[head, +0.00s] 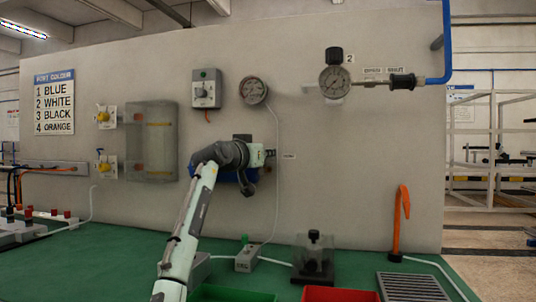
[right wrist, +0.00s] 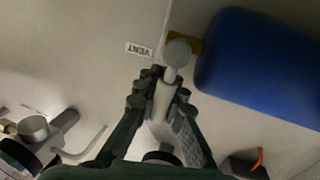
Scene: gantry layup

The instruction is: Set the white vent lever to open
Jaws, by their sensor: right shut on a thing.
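The white vent lever (right wrist: 177,54) has a round pale knob and stands out from the wall beside a VENT label (right wrist: 138,49) in the right wrist view. My right gripper (right wrist: 166,88) is shut on the lever, with a finger on each side of its shaft just below the knob. In the head view my right gripper (head: 262,155) is at the wall, just left of the small label (head: 288,156), and it hides most of the lever. My left gripper is in neither view.
A blue cylinder (right wrist: 262,68) lies close beside the lever; its blue side (head: 232,175) shows behind my right arm. A clear-fronted box (head: 151,142) and yellow-handled valves (head: 104,117) are to the left. A gauge (head: 253,90) with a hanging line is above. The green bench (head: 110,265) is below.

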